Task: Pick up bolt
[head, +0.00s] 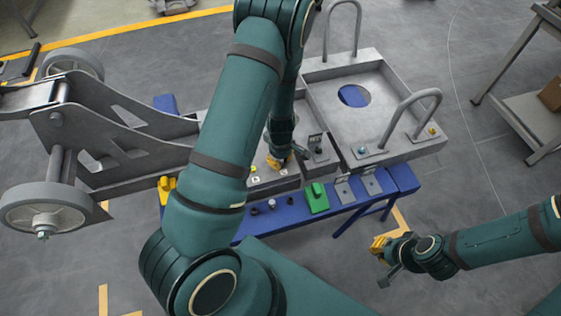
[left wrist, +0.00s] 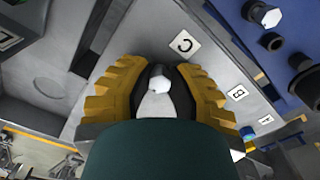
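A silver bolt (left wrist: 158,82) is between the fingertips of my left gripper (left wrist: 160,90) in the left wrist view. The dark pads appear to meet it from both sides, beside the plate marked C. In the head view the left gripper (head: 278,161) points down over the grey chassis (head: 318,84), and its bolt is too small to make out. Another silver-headed bolt (head: 273,203) stands on the blue bench (head: 246,231); it also shows in the left wrist view (left wrist: 264,16). My right gripper (head: 381,247) is off to the right, away from the bench, its opening unclear.
A green block (head: 317,197) and dark fasteners stand on the bench. A yellow item (head: 167,188) is at its left end. Raised handles (head: 413,107) and wheels (head: 54,208) belong to the chassis.

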